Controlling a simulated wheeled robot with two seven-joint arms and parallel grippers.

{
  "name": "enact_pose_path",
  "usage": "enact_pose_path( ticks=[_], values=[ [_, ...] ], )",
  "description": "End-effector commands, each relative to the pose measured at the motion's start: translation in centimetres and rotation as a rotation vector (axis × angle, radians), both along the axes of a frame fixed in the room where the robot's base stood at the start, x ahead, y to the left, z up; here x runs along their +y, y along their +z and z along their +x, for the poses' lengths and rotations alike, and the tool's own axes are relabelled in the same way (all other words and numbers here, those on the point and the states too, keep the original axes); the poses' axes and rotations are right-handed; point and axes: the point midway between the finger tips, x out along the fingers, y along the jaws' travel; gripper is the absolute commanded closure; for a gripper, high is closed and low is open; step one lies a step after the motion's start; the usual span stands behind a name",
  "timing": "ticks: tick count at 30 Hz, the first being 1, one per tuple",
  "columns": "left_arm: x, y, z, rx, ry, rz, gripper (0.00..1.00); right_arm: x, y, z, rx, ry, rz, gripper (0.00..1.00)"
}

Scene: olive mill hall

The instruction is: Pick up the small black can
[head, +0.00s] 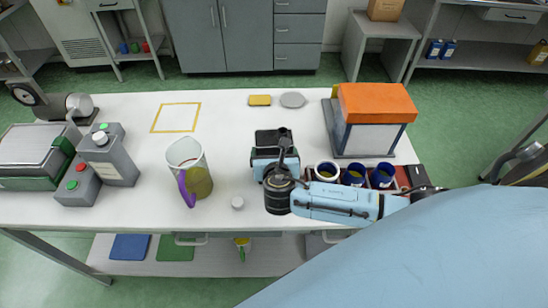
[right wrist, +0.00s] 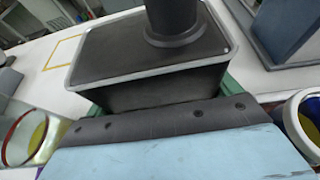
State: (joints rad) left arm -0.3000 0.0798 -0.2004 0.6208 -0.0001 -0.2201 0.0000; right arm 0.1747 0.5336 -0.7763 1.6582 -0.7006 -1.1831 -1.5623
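A black cylinder (right wrist: 175,18) stands on a black, grey-rimmed box (right wrist: 100,50) in the right wrist view. Its top is cut off, and I cannot tell for sure that it is the small black can. In the head view the box (head: 268,136) is at the middle of the white table, partly covered by my right arm. My right gripper (head: 275,154) is right in front of the box. Its dark edge and light-blue body fill the bottom of the right wrist view. Its fingertips are hidden, so its opening does not show. My left gripper is out of view.
A pitcher (head: 196,162) with a purple handle and a small white object (head: 238,203) are to the left. The back middle of the table (head: 228,112) is mostly clear.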

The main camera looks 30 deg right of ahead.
Motion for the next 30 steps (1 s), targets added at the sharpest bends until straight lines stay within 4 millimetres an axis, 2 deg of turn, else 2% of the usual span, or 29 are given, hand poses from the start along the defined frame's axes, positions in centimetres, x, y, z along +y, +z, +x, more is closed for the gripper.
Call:
enact_pose_path(
  ticks=[1, 6, 9, 20, 30],
  values=[
    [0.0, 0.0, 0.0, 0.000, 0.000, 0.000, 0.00, 0.0, 0.0, 0.0, 0.000, 0.000, 0.000, 0.20],
    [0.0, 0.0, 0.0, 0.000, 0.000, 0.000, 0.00, 0.0, 0.0, 0.0, 0.000, 0.000, 0.000, 0.42],
    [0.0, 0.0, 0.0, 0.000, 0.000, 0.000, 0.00, 0.0, 0.2, 0.1, -0.003, 0.000, -0.001, 0.51],
    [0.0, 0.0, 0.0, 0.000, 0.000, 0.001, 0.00, 0.0, 0.3, 0.1, -0.004, 0.000, -0.001, 0.52],
    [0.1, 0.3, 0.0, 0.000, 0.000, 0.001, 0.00, 0.0, 1.9, 0.1, -0.005, -0.001, 0.001, 0.52]
  ],
)
